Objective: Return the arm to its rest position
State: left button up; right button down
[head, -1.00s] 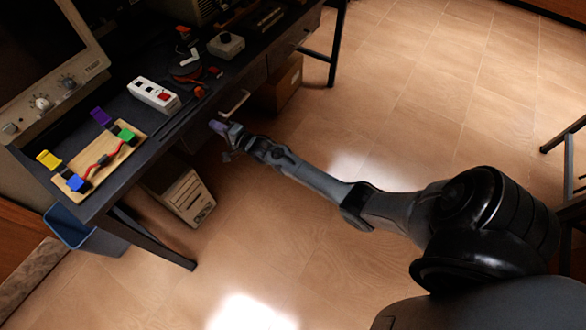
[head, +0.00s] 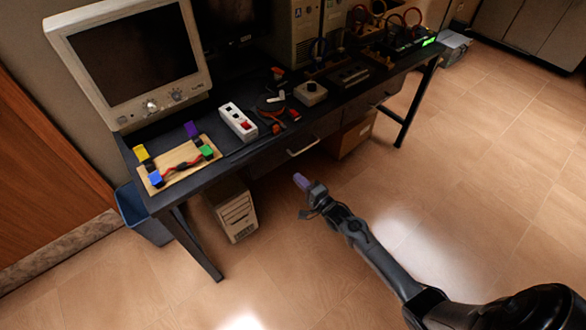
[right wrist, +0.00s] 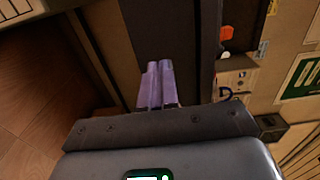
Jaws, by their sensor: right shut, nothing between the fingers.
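My right gripper (head: 302,182) is in front of the dark desk, over the floor and apart from the desk's front edge. Its purple fingers are together with nothing between them; they also show closed in the right wrist view (right wrist: 157,84). My right arm reaches in from the lower right of the head view. My left gripper is in neither view.
The dark desk (head: 235,160) carries a monitor (head: 130,60), a wooden board with coloured blocks (head: 180,170), a white power strip (head: 238,121) and tools. A computer tower (head: 235,212) and blue bin (head: 140,215) stand below. Floor at right is clear.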

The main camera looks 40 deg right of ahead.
jog(key=s+a+f+g+p, duration=0.1)
jog(key=s+a+f+p, duration=0.15)
jog(key=s, duration=0.65)
jog(key=s+a+r+n+g+y+p, duration=0.1)
jog(key=s+a+r+n+g, duration=0.2)
jog(key=a, duration=0.4)
jog(key=s+a+r+n+g+y+p, duration=0.1)
jog(key=s+a+r+n+g, duration=0.1)
jog(key=s+a+r+n, duration=0.3)
jog(key=s+a+r+n+g+h+p, duration=0.1)
jog(key=s+a+r+n+g, duration=0.1)
jog(key=s+r+n+g, duration=0.35)
jog(key=s+a+r+n+g+p, duration=0.1)
jog(key=s+a+r+n+g, duration=0.15)
jog(key=s+n, duration=0.55)
notch_tip(320, 180, up, 36)
jog(key=m+p, duration=0.1)
jog(key=p, duration=3.5)
jog(key=shift+s+d, duration=0.45)
